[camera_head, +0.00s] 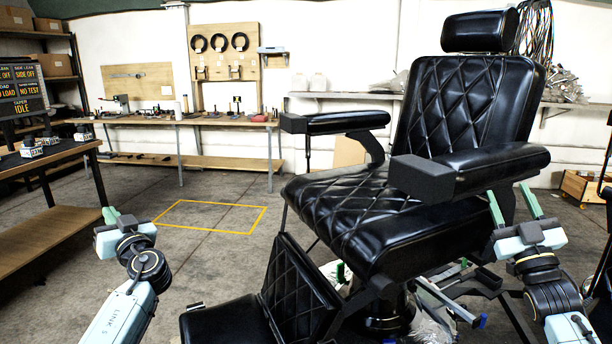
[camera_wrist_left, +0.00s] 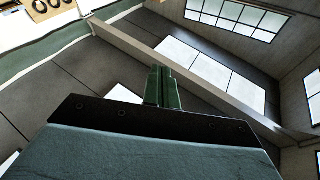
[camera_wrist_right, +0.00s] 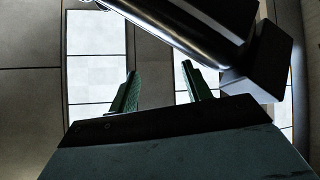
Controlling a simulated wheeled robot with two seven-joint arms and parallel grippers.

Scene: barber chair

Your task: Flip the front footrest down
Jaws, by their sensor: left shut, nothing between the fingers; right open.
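A black quilted barber chair (camera_head: 345,200) stands at the centre right in the head view. Its front footrest (camera_head: 228,322) sticks out low at the bottom, in front of a quilted leg panel (camera_head: 298,292) that slopes down from the seat. The footrest's near end is cut off by the picture edge. My left gripper (camera_head: 110,217) is shut and empty, left of the chair and well apart from the footrest. My right gripper (camera_head: 515,200) is open beside the chair's right armrest (camera_head: 470,170). A dark chair part (camera_wrist_right: 190,28) shows above the right fingers in the right wrist view.
A wooden table with a display screen (camera_head: 20,92) stands at the left. A workbench (camera_head: 190,120) lines the back wall. A yellow floor outline (camera_head: 210,204) marks clear floor left of the chair. Metal bars (camera_head: 450,300) lie under the chair.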

